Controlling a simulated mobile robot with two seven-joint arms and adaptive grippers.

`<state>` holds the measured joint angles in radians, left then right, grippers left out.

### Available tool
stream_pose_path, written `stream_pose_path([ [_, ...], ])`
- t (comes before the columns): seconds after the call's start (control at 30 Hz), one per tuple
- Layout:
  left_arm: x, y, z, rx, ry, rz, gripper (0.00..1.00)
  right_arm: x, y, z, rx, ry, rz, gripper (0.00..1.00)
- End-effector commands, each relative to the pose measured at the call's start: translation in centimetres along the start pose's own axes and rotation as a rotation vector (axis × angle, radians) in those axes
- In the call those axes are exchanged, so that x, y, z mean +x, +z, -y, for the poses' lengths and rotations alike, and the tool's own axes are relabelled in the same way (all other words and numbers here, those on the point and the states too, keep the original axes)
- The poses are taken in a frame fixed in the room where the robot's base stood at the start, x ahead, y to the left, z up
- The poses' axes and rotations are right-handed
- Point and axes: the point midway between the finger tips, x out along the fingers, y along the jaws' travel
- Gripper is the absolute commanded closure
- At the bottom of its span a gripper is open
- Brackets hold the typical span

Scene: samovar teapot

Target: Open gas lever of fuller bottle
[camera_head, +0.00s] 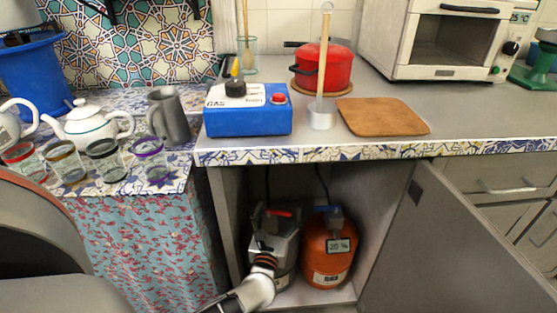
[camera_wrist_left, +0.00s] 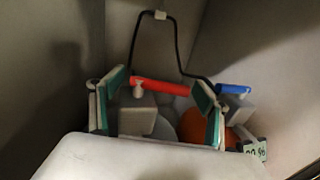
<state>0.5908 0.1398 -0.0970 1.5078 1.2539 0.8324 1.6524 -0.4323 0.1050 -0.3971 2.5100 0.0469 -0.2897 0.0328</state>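Two gas bottles stand in the open cabinet. The left one (camera_head: 284,282) is grey with a red lever (camera_head: 279,213); its upper front is hidden behind my left gripper. The right one is orange (camera_head: 328,262) with a blue lever (camera_head: 327,208) and a tag (camera_head: 338,246) that seems to read 20 %. No tag shows on the grey bottle. My left gripper (camera_head: 268,232) is at the grey bottle's top. In the left wrist view its fingers (camera_wrist_left: 158,100) are spread either side of the red lever (camera_wrist_left: 160,87); I cannot tell whether they touch it. My right gripper is not in view.
The open cabinet door (camera_head: 465,250) stands at the right, and a side wall and hoses border the bottles. Cups and teapots stand left.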

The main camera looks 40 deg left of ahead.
Motion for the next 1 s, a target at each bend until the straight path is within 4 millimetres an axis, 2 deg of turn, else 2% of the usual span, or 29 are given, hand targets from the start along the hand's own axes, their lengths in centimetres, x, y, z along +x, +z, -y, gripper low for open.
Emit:
stream_pose_path([
  [0.03, -0.01, 0.00, 0.00, 0.000, 0.000, 0.000, 0.42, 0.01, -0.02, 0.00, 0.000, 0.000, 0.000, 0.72],
  [0.13, -0.01, 0.00, 0.00, 0.000, 0.000, 0.000, 0.68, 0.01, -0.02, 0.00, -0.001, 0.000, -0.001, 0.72],
  [0.17, -0.01, 0.00, 0.00, 0.000, 0.000, 0.000, 0.72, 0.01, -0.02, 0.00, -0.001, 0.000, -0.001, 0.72],
  [0.57, -0.33, 0.04, -0.12, 0.003, -0.125, 0.002, 0.72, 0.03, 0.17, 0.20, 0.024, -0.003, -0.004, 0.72],
  [0.87, -0.34, 0.10, -0.03, 0.000, -0.133, 0.002, 0.72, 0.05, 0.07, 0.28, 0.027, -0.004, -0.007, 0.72],
  [0.9, -0.34, 0.10, -0.03, 0.000, -0.133, 0.002, 0.28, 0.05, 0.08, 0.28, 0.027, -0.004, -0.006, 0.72],
  [0.97, -0.35, 0.10, -0.03, 0.000, -0.133, 0.002, 0.16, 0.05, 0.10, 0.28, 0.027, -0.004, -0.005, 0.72],
  [1.0, -0.35, 0.09, -0.03, 0.000, -0.133, 0.001, 0.16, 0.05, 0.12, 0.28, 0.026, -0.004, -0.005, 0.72],
])
